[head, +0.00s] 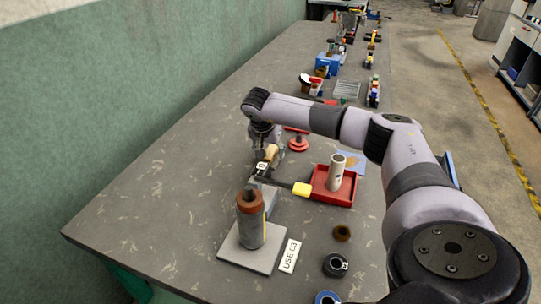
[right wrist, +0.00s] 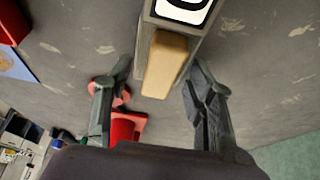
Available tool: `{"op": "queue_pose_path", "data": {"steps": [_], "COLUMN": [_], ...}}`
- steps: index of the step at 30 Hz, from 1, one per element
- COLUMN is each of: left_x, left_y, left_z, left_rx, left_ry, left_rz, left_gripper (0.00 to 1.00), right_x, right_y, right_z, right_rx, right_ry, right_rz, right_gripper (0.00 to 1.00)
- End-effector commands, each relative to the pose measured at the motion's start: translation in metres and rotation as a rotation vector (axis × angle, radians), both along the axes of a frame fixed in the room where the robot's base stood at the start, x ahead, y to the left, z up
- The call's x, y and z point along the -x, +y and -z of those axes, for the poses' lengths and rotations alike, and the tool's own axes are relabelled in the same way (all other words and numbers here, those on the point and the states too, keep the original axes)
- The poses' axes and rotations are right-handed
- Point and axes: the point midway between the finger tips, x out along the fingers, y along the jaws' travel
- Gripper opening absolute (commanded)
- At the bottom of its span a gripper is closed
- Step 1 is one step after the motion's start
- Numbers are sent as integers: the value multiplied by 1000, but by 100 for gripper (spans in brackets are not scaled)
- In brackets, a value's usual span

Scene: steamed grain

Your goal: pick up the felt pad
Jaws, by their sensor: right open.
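A tan, block-shaped pad, which I take to be the felt pad (right wrist: 165,64), lies at the end of a grey holder with a white label (right wrist: 183,8) in the right wrist view. In the head view the pad (head: 271,153) shows small, just below my right gripper (head: 262,146). In the right wrist view my right gripper (right wrist: 160,88) is open, with one finger on each side of the pad and visible gaps to it. Whether the fingertips are down at its height is hard to tell. My left gripper is not in view.
A red tray (head: 347,195) with a pale cylinder (head: 336,173) stands right of the holder. A grey cylinder with a brown top (head: 250,220) stands on a plate in front. A red round piece (head: 298,144) sits close behind the gripper. The table's left side is clear.

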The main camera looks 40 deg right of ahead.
Motion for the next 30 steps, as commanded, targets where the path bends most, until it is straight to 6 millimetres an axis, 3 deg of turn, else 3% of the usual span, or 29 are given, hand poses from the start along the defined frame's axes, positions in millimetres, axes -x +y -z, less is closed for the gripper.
{"op": "queue_pose_path", "data": {"steps": [5, 27, 30], "left_x": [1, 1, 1], "left_y": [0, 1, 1], "left_z": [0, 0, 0], "left_rx": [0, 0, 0], "left_ry": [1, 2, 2], "left_rz": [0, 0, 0], "left_gripper": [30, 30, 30], "right_x": [0, 0, 0], "right_y": [0, 1, 1], "right_z": [0, 0, 0], "right_rx": [0, 0, 0], "right_ry": [-1, -1, -1], "right_rz": [0, 0, 0], "right_gripper": [50, 1, 0]}}
